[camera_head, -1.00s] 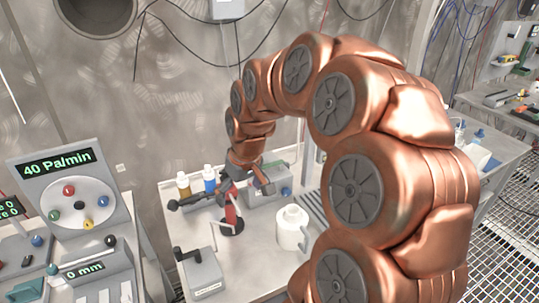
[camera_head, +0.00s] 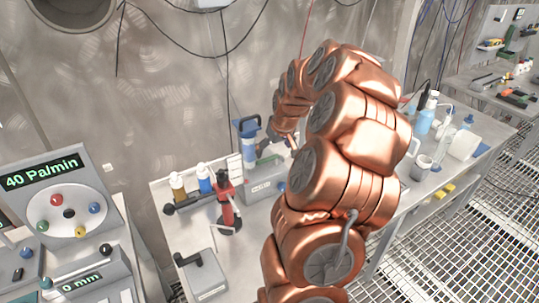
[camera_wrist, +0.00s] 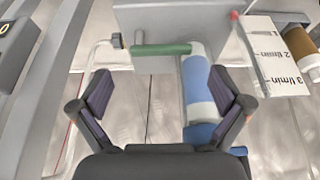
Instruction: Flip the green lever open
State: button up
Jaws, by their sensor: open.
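The green lever (camera_wrist: 162,49) shows in the wrist view as a green bar lying crosswise, just beyond my fingertips. It is beside a blue and white cylinder (camera_wrist: 197,85) and in front of a grey box face. My gripper (camera_wrist: 166,88) is open, its two dark fingers spread wide with nothing held between them. The lever lies ahead of the gap, and I see no contact. In the head view the grey box (camera_head: 262,188) and the blue cylinder (camera_head: 249,138) stand at the back of the bench.
A red stand (camera_head: 228,208) with a dark handle and small bottles (camera_head: 203,179) are left of the box. A grey lever box (camera_head: 203,277) is at the front. In the wrist view a labelled card (camera_wrist: 272,55) is at the right and a bent metal rod is at the left.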

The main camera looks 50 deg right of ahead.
aim_at(269, 160)
jog(key=shift+p+x, duration=0.75)
jog(key=shift+x, duration=1.75)
